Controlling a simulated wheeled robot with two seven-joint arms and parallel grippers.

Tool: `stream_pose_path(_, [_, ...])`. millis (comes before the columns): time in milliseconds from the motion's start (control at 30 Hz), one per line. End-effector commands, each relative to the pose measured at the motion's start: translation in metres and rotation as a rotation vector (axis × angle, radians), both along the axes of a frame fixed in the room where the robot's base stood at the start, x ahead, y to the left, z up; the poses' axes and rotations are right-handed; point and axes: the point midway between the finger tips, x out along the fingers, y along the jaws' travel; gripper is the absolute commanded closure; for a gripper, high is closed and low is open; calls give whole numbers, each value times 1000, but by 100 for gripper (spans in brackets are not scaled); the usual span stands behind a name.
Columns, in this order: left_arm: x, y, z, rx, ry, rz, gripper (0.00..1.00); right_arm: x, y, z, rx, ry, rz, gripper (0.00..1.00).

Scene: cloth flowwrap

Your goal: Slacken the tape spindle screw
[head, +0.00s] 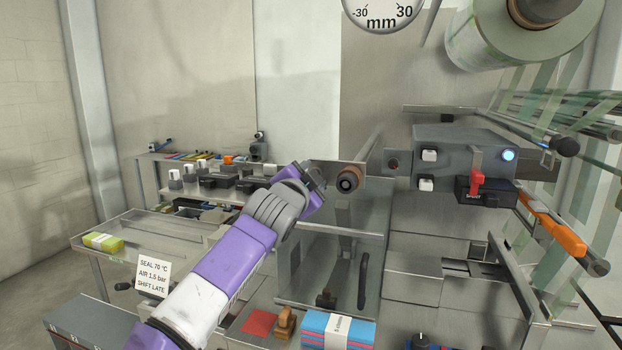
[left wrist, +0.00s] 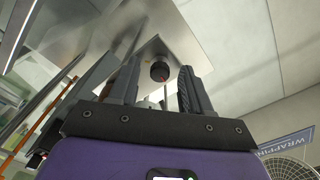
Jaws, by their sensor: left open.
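A brown roll (head: 348,170) with a dark round hub (head: 347,183) sits on a metal plate, centre of the head view. The hub looks like the tape spindle screw, but no slot or marking is readable. My left gripper (head: 318,176) is just left of the roll, apart from it as far as I can tell. In the left wrist view, my left gripper (left wrist: 160,72) is open, its dark fingers either side of a dark round knob (left wrist: 160,70) on a plate beyond them. Nothing is held between the fingers. My right gripper is in neither view.
A grey control box (head: 465,150) with white switches and a red handle (head: 476,182) stands to the right. A clear guard (head: 340,260) lies below the roll. A pink and blue stack (head: 338,330) is at the front. A side bench (head: 215,188) holds small parts behind my arm.

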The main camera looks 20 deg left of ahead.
Motion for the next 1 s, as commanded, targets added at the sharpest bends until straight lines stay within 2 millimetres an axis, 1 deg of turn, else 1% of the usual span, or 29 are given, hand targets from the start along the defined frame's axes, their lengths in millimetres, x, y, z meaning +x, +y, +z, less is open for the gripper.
stream_pose_path(167, [-16, 0, 0, 0, -3, -2, 52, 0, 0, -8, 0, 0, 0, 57])
stream_pose_path(400, [-54, 2, -2, -1, -2, -1, 52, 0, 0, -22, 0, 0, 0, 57])
stream_pose_path(500, [-66, 2, -1, -1, -1, -2, 52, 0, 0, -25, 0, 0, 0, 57])
stream_pose_path(667, [-75, 3, -1, 0, 0, 0, 52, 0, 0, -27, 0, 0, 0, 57])
stream_pose_path(1000, [-75, 3, 0, 0, 0, 0, 52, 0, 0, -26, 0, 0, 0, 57])
